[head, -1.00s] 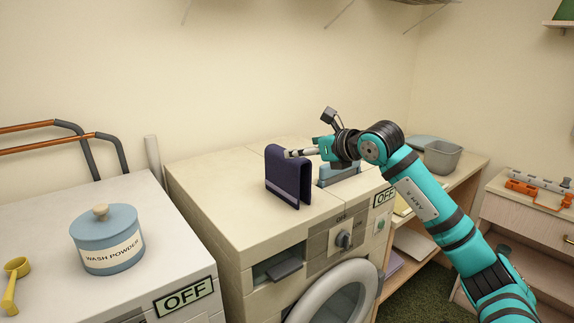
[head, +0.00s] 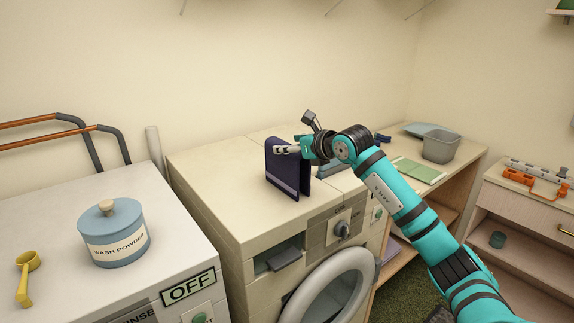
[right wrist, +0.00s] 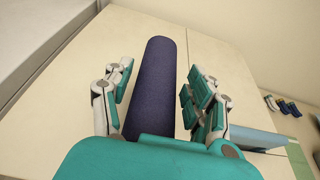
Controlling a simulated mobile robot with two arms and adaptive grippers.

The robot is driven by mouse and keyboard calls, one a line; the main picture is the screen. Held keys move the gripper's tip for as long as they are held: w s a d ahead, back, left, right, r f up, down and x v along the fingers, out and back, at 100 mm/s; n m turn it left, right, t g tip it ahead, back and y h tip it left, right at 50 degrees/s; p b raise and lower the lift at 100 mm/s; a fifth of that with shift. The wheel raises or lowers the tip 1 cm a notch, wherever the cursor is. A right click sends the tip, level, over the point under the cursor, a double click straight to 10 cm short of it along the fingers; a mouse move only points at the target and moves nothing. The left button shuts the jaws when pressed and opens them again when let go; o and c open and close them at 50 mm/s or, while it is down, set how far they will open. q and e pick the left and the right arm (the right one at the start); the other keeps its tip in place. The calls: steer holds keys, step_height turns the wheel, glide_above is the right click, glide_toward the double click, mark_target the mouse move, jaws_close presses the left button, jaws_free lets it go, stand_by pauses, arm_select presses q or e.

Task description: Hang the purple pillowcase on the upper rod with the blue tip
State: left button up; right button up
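The purple pillowcase (head: 281,172) is folded and stands upright like a tent on top of the beige washing machine. My right gripper (head: 288,149) is at its upper part, reaching in from the right. In the right wrist view the pillowcase (right wrist: 158,85) lies between the two spread fingers (right wrist: 155,97), with a gap at least on the left side; the gripper looks open around it. Two orange rods with dark grey bent ends, an upper one (head: 28,122) and a lower one (head: 45,141), are at the far left. I see no blue tip. My left gripper is not in view.
A white machine (head: 60,270) with a blue wash powder jar (head: 113,233) and a yellow scoop (head: 26,275) is at the left. A pale upright post (head: 155,150) stands behind the gap. A grey bin (head: 441,146) stands on the wooden counter at right.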

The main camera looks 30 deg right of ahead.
jaws_close()
steer(key=shift+r, duration=0.1)
